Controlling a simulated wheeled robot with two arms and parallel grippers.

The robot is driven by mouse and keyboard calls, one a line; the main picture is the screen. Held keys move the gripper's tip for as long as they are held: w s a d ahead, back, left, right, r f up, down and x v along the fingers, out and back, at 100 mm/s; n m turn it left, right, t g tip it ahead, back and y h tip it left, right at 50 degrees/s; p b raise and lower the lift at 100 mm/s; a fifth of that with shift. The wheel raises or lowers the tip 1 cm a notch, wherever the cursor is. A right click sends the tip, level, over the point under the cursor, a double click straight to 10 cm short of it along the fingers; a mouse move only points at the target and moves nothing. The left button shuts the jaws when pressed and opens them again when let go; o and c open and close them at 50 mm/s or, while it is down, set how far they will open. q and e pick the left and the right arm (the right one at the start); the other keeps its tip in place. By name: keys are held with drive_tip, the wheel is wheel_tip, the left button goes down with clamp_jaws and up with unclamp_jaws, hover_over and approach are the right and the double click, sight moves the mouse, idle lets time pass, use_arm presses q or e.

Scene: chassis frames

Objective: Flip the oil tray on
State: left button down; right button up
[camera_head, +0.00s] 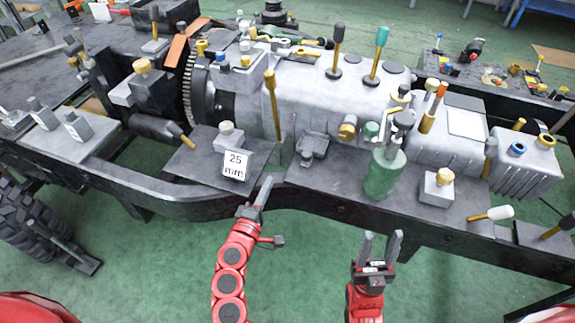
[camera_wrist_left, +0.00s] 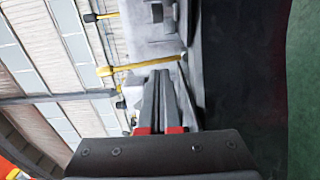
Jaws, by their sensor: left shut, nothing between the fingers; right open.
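No part is marked as the oil tray, so I cannot tell for sure which it is. A small grey tray-like part (camera_head: 313,146) sits on the chassis just right of a tall yellow lever (camera_head: 272,104). My left gripper (camera_head: 264,190) is shut and empty at the chassis front edge, below that lever. In the left wrist view its closed fingers (camera_wrist_left: 162,96) point at grey machinery, with a yellow bar (camera_wrist_left: 135,65) crossing near the tips. My right gripper (camera_head: 381,246) is open and empty, in front of the chassis edge, with its fingers pointing up.
The dark chassis frame (camera_head: 330,190) runs across the view. A white "25 mm" sign (camera_head: 235,164) stands left of my left gripper. A green cylinder (camera_head: 384,173) and a grey block with a yellow knob (camera_head: 437,188) stand on the right. The green floor (camera_head: 300,275) in front is clear.

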sight(326, 179)
use_arm(q)
drive_tip(key=p+x, duration=0.1)
drive_tip(key=x, duration=0.9)
drive_tip(key=shift+d+r, duration=0.1)
drive_tip(key=shift+d, duration=0.1)
drive_tip(key=d, duration=0.2)
drive_tip(key=shift+s+d, duration=0.15)
drive_tip(key=shift+d, duration=0.65)
drive_tip(key=s+d, duration=0.1)
drive_tip(key=d, duration=0.2)
drive_tip(key=s+d+b, duration=0.1)
drive_tip(key=d, duration=0.2)
drive_tip(key=s+d+b, duration=0.1)
drive_tip(key=d, duration=0.2)
drive_tip(key=shift+s+d, duration=0.15)
drive_tip(key=shift+d, duration=0.15)
